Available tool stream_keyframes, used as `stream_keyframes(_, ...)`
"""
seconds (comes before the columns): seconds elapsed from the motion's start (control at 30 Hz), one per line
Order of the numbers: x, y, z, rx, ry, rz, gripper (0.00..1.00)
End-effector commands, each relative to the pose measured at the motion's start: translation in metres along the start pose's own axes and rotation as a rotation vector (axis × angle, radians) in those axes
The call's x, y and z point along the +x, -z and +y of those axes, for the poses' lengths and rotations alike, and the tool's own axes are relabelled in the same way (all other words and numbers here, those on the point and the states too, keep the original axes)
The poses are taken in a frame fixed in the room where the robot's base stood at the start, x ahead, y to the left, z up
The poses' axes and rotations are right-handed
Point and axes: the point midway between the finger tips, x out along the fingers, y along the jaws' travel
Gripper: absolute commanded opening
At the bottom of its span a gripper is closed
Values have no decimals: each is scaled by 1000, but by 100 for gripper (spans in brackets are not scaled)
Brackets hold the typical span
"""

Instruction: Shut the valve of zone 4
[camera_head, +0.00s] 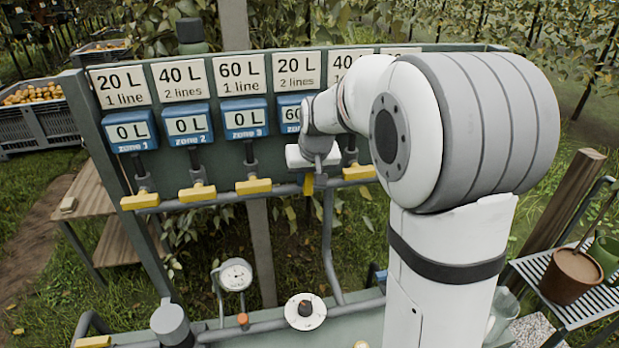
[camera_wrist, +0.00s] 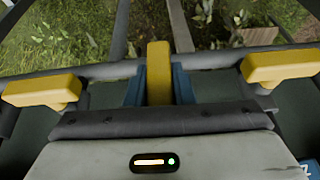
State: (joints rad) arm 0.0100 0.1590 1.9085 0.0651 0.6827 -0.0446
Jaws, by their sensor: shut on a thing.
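The zone 4 valve handle (camera_head: 307,186) is a yellow bar under the zone 4 meter (camera_head: 289,113). In the wrist view the handle (camera_wrist: 158,62) stands between the blue fingers of my gripper (camera_wrist: 158,88), which is shut on it. This handle points crosswise to the pipe, while the neighbouring yellow handles lie along it. The valve body is hidden by my gripper.
The zone 3 handle (camera_head: 253,186) is close to the left and another yellow handle (camera_head: 358,173) close to the right. A round gauge (camera_head: 235,275) and a dial (camera_head: 306,309) sit below. A shelf with pots (camera_head: 572,273) stands at right.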

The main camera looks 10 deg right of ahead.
Motion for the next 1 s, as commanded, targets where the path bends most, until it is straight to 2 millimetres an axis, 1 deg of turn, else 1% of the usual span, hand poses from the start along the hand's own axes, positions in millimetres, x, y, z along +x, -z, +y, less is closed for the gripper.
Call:
stream_keyframes(0.17,3,-1,2,40,84,2,0)
stream_keyframes(0.37,6,-2,4,98,224,4,0)
stream_keyframes(0.7,5,-2,5,187,448,5,0)
stream_keyframes(1.0,3,-1,6,230,553,3,0)
